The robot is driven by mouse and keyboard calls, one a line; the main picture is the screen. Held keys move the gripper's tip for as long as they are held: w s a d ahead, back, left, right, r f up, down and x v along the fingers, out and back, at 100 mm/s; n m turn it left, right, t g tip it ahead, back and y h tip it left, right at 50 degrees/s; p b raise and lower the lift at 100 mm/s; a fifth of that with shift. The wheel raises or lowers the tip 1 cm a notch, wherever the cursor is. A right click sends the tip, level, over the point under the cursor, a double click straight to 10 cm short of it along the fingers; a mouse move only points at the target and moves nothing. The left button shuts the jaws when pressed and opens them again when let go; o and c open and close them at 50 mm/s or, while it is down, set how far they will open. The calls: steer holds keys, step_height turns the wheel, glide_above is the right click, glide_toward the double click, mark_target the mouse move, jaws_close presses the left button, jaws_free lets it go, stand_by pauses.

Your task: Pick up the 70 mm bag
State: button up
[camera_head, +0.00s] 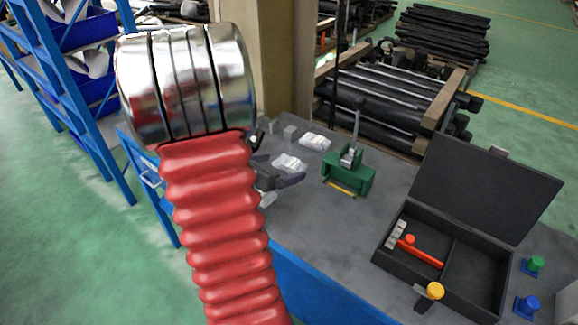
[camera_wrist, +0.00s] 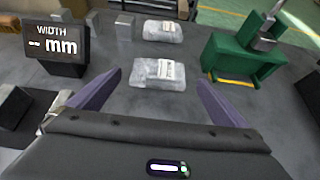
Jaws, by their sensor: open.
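Clear plastic bags with white labels lie flat on the dark grey bench. In the wrist view one bag (camera_wrist: 157,75) lies ahead, between my finger lines. A second bag (camera_wrist: 163,31) lies farther off. The head view shows the nearer bag (camera_head: 288,162) and the farther bag (camera_head: 315,142). Another pale bag-like piece (camera_wrist: 52,103) shows partly behind my left finger. The labels are too small to read, so I cannot tell which is 70 mm. My gripper (camera_wrist: 158,84) is open and empty, its purple fingers apart on either side of the nearer bag. My arm hides part of the bench.
A black display (camera_wrist: 57,45) reads "WIDTH -- mm". Grey metal blocks (camera_wrist: 124,27) stand behind it. A green lever tool (camera_head: 348,174) stands to the right of the bags. An open black toolbox (camera_head: 412,268) holds an orange hammer (camera_head: 422,252). Bare bench lies between them.

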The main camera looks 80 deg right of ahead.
mark_target(285, 165)
steer(key=shift+x, duration=1.9)
steer(key=shift+w, duration=0.1)
steer(key=c, duration=1.3)
steer(key=shift+r, duration=5)
